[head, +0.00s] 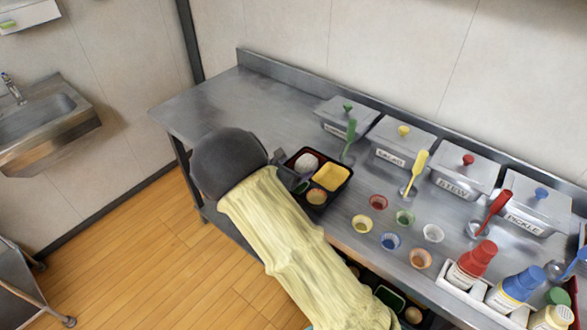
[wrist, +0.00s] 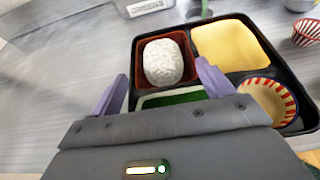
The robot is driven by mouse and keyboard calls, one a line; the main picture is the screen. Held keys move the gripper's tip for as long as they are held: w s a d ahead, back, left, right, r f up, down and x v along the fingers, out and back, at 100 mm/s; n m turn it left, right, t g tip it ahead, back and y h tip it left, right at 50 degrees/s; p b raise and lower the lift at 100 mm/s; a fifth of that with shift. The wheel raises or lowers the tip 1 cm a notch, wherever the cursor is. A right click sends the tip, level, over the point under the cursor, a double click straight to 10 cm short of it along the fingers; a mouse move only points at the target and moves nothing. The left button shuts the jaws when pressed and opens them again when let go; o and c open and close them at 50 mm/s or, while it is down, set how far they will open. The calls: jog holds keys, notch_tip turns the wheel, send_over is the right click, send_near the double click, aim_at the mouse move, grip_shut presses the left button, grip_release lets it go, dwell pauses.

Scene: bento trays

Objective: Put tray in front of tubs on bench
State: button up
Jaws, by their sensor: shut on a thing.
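A black bento tray (head: 344,185) is at the front part of the steel bench, in front of the leftmost tub. It holds a white rice ball, a yellow item and a striped cup. The tray also shows in the wrist view (wrist: 136,62). In the head view my arm hides the gripper's fingers. The grey lidded tubs, the leftmost (head: 345,121) with a green knob, stand in a row along the bench's back. Whether the tray rests on the bench I cannot tell.
Several small coloured cups, such as a red one (head: 378,202), stand right of the tray. Coloured ladles, such as the yellow one (head: 415,172), stand before the tubs. Squeeze bottles (head: 471,265) are at the right. The bench's left end (head: 215,100) is clear.

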jog(key=shift+f, duration=0.2)
jog(key=shift+f, duration=0.2)
jog(key=o, duration=1.1)
jog(key=shift+d+r, duration=0.1)
jog(key=shift+c, duration=0.2)
jog(key=shift+r, duration=0.15)
jog(key=v, duration=1.2)
